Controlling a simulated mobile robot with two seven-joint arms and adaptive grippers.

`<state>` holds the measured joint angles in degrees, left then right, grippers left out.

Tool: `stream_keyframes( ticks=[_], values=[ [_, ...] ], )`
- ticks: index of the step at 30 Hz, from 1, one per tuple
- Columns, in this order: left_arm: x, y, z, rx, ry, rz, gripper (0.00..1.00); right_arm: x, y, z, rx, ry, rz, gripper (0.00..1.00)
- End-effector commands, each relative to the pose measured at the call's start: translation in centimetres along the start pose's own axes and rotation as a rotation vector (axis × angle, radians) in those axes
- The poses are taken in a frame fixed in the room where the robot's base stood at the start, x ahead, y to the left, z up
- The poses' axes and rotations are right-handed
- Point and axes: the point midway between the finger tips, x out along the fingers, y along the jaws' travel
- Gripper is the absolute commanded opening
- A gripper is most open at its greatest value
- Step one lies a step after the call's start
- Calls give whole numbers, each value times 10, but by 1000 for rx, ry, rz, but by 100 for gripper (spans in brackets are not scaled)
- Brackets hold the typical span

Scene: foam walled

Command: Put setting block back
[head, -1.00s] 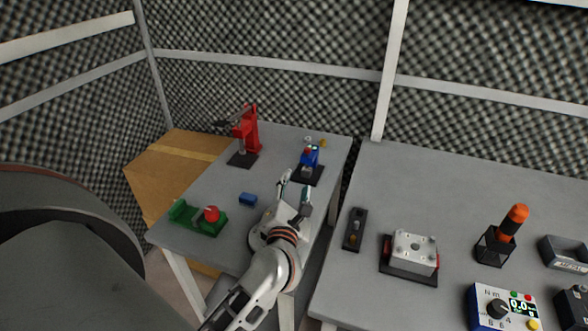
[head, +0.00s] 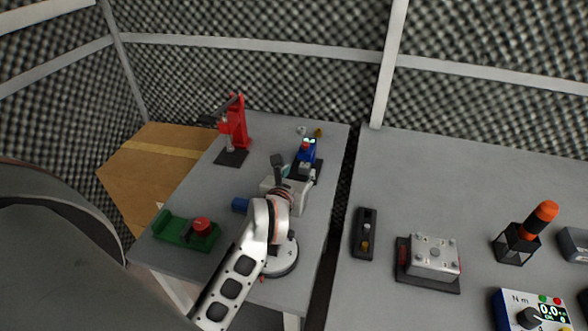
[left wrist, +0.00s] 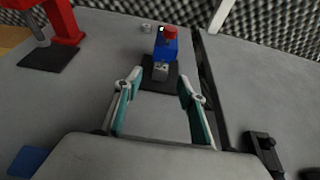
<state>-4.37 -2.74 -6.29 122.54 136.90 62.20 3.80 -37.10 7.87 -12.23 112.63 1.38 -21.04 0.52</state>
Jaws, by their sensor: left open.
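A small grey metal block (left wrist: 160,72) sits at the foot of a blue device (left wrist: 166,46) with a red top and a small lit display, on a black base plate (left wrist: 147,82). Which piece is the setting block I cannot say for sure. In the head view the blue device (head: 307,150) stands at the back right of the left table. My left gripper (left wrist: 158,90) is open and empty, its two fingers spread just short of the grey block and pointing at it. In the head view the left gripper (head: 295,168) partly hides the base plate. My right gripper is not in view.
A red press (head: 236,125) stands to the left, a blue block (head: 240,205) lies near my wrist, and a green fixture (head: 178,230) with a red knob is at the front left. The right table holds a black holder (head: 364,235) and a metal fixture (head: 433,252). A gap separates the tables.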

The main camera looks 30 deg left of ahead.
Motion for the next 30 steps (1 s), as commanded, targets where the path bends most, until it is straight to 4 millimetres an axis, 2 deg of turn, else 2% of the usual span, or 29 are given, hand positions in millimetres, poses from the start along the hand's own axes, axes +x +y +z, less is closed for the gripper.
stream_keyframes(
  ticks=[16,30],
  values=[
    [5,-3,0,-15,6,-10,40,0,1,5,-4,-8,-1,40],
    [66,-3,-1,-14,7,-9,40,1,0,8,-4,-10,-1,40]
  ],
)
